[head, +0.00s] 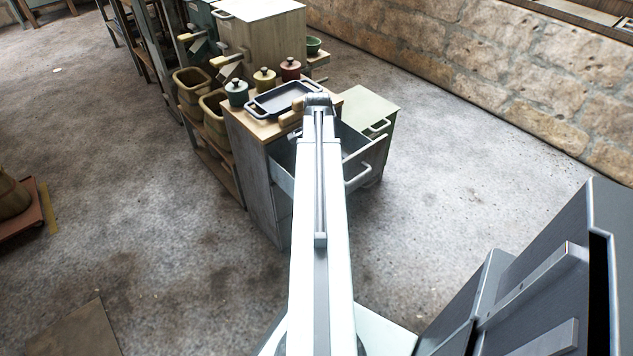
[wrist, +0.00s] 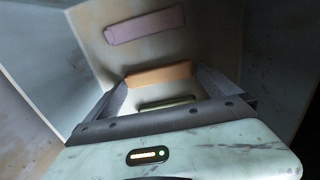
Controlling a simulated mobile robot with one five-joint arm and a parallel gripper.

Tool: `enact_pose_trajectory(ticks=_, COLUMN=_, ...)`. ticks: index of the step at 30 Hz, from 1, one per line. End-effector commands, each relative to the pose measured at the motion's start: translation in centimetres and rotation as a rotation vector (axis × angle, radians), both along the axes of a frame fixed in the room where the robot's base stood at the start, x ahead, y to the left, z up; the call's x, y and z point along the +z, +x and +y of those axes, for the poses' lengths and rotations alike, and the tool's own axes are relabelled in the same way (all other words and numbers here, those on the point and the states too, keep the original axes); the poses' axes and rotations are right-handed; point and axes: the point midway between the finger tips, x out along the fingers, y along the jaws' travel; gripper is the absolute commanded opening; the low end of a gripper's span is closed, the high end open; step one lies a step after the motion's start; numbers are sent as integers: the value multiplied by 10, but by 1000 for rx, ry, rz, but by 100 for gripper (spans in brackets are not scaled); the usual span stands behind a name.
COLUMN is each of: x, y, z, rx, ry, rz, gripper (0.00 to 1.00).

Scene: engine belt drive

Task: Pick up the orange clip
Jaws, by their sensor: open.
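The orange clip (wrist: 157,74) lies on the floor of an open drawer in the wrist view, a long flat bar running across the picture. My gripper (wrist: 161,79) is open, with one finger by each end of the clip. I cannot tell whether the fingers touch it. In the head view my arm reaches over the open drawer (head: 372,160); the clip and the fingers are hidden there.
A pink bar (wrist: 145,24) lies farther up in the drawer. A green bar (wrist: 166,102) lies nearer, partly hidden by my gripper. Drawer walls rise on both sides. On the cabinet top (head: 234,113) stand a dark tray (head: 283,98) and several lidded pots.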

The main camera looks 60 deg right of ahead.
Motion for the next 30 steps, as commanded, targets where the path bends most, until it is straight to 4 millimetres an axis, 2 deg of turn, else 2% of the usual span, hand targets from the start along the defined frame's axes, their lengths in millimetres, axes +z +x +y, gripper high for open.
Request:
enact_pose_trajectory(ticks=5, x=0, y=0, z=0, rx=0, ry=0, rz=0, gripper=100)
enact_pose_trajectory(ticks=6, x=0, y=0, z=0, rx=-1, ry=0, rz=0, gripper=94)
enact_pose_trajectory(ticks=11, x=1, y=0, z=0, rx=-1, ry=0, rz=0, gripper=50)
enact_pose_trajectory(ticks=23, x=6, y=-1, z=-1, rx=-2, ry=0, rz=0, gripper=50)
enact_pose_trajectory(ticks=26, x=14, y=-1, z=-1, rx=-2, ry=0, rz=0, gripper=50)
enact_pose_trajectory(ticks=30, x=33, y=-1, z=-1, rx=-2, ry=0, rz=0, gripper=50)
